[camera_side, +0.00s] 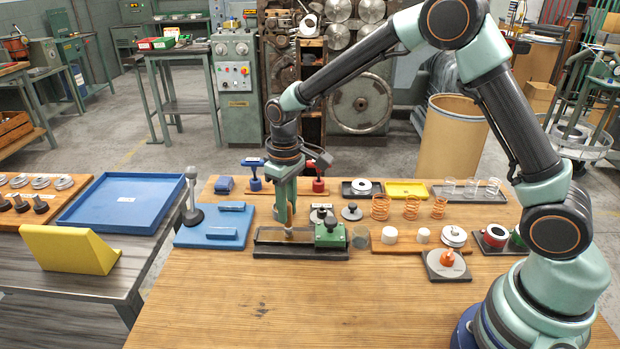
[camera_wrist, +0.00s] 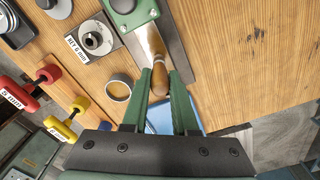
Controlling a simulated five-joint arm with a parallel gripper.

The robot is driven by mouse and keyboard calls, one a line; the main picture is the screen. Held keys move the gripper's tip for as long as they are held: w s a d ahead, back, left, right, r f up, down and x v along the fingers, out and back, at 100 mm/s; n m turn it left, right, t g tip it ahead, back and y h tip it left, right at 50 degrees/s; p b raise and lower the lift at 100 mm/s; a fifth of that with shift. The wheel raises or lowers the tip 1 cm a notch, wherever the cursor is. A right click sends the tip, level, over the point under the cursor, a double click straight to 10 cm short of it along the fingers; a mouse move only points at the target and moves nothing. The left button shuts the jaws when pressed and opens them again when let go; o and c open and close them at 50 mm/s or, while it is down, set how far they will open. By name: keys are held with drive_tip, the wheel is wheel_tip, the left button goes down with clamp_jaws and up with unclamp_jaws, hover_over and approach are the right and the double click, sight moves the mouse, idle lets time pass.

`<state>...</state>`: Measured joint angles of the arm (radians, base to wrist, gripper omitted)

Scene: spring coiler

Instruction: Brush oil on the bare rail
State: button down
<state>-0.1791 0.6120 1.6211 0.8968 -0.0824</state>
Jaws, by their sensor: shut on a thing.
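My gripper (camera_side: 285,208) is shut on a brush with a wooden handle; the handle (camera_wrist: 159,75) shows between the fingers in the wrist view. The brush points down over the rail (camera_side: 272,236), a long dark-framed strip lying on the wooden bench. Its grey surface also shows in the wrist view (camera_wrist: 174,38). The brush's lower end is at or just above the rail, left of the green block (camera_side: 328,235); contact is unclear. A small round cup with a yellowish inside (camera_wrist: 118,88) stands beside the rail in the wrist view.
A blue plate (camera_side: 213,228) with blue bars lies left of the rail. A grey-green glass (camera_side: 361,238) stands at its right end. Round pieces with knobs (camera_side: 352,211) and orange springs (camera_side: 380,206) stand behind and right. The bench front (camera_side: 300,300) is clear.

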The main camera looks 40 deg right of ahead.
drive_tip(key=shift+s+d+f, duration=0.1)
drive_tip(key=shift+s+d, duration=0.35)
drive_tip(key=shift+s, duration=0.05)
drive_tip(key=shift+s+d, duration=0.1)
drive_tip(key=shift+s+d, duration=0.5)
drive_tip(key=shift+s, duration=0.05)
drive_tip(key=shift+s+d+r, duration=0.2)
drive_tip(key=shift+s+d, duration=0.3)
drive_tip(key=shift+d, duration=0.1)
drive_tip(key=shift+w+a, duration=0.1)
drive_tip(key=shift+w+a+f, duration=0.1)
drive_tip(key=shift+w+a, duration=0.45)
drive_tip(key=shift+w, duration=0.1)
drive_tip(key=shift+w+a+f, duration=0.1)
drive_tip(key=shift+w+a, duration=0.5)
drive_tip(key=shift+a, duration=0.1)
